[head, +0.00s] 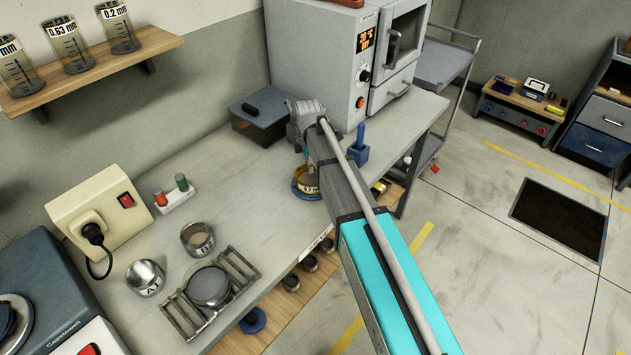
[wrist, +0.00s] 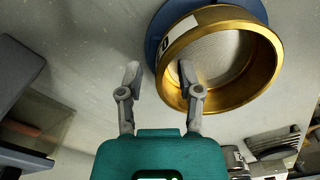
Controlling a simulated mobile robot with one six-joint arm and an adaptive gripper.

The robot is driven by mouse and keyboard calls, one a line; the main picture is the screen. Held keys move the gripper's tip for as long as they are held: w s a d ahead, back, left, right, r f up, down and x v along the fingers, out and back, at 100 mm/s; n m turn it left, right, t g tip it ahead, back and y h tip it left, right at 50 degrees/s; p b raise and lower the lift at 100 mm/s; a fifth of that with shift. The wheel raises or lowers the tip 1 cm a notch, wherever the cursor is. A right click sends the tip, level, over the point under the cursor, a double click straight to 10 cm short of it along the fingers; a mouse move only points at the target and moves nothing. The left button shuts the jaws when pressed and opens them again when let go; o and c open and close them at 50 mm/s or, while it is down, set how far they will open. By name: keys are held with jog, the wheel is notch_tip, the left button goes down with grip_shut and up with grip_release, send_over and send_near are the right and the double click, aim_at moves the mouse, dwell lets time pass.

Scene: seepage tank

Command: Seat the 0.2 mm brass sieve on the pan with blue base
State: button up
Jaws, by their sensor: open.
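The brass sieve (wrist: 262,72) shows large in the wrist view, its mesh visible inside the ring and a partly cut-off label on its wall. The blue base of the pan (wrist: 158,27) shows behind it, past its upper and left edge; whether the sieve sits level is hidden. In the head view the sieve (head: 309,185) is partly covered by my arm, with the blue base (head: 296,191) around its foot. My gripper (wrist: 158,78) is open and empty. Its right finger overlaps the sieve's near-left rim in the picture; its left finger is outside the ring. Contact cannot be told.
A blue handled object (head: 358,152) stands right of my arm. An oven (head: 340,60) and a grey box (head: 262,112) are behind. Bench between is clear.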

aim_at(310, 181)
grip_shut()
jog(key=shift+r, duration=0.15)
dwell(0.4)
notch_tip(310, 181, up, 3)
jog(key=p, duration=0.3)
jog(key=shift+f, duration=0.2)
jog(key=s+d+r+p, duration=0.1)
jog(key=s+r+p, duration=0.9)
jog(key=s, duration=0.4)
jog(key=shift+d, duration=0.4)
jog(key=shift+w, duration=0.1)
jog(key=shift+w+d, duration=0.1)
jog(key=shift+d, duration=0.05)
dwell(0.3)
